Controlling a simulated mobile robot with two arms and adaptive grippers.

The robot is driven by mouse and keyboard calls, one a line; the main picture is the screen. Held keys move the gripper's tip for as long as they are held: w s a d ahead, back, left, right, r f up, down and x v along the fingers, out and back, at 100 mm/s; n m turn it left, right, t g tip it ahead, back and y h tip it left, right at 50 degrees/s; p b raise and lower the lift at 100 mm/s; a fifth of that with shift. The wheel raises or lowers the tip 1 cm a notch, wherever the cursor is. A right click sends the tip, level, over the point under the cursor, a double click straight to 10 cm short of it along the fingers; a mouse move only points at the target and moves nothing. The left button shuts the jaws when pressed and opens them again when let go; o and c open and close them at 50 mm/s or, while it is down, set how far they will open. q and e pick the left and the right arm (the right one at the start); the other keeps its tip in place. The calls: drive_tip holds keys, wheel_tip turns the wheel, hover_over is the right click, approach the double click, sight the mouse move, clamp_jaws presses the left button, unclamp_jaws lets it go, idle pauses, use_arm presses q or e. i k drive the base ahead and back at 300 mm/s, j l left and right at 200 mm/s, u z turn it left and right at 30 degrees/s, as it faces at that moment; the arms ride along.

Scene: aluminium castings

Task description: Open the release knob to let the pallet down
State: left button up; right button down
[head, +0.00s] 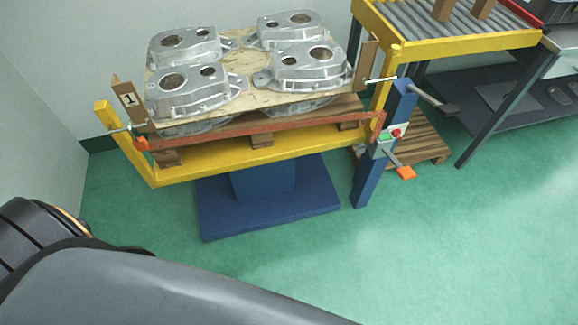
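The pallet (262,140) is wooden and sits on a yellow lift frame (215,164) above a blue base (268,210). Several silver castings (190,88) rest on a wooden board on it. A blue post (366,180) stands at the frame's right end. It carries a small box with a green part and a red knob (397,133), a dark-ended lever (432,100) above, and an orange-ended lever (406,172) below. I cannot tell for certain which is the release knob. Neither gripper is in view; only a dark arm link of mine shows at the lower left.
A reddish bar (270,129) runs along the pallet's front. A yellow roller conveyor (450,38) stands at the back right, with an empty wooden pallet (428,140) on the floor near it. The green floor (480,250) in front of the post is clear.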

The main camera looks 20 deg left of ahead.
sight(396, 132)
drive_tip(key=u, duration=0.25)
drive_tip(key=i+l+u, duration=0.1)
drive_tip(key=l+u, duration=0.25)
drive_tip(key=i+l+u, duration=0.1)
drive_tip(key=u, duration=0.3)
drive_tip(key=l+u, duration=0.35)
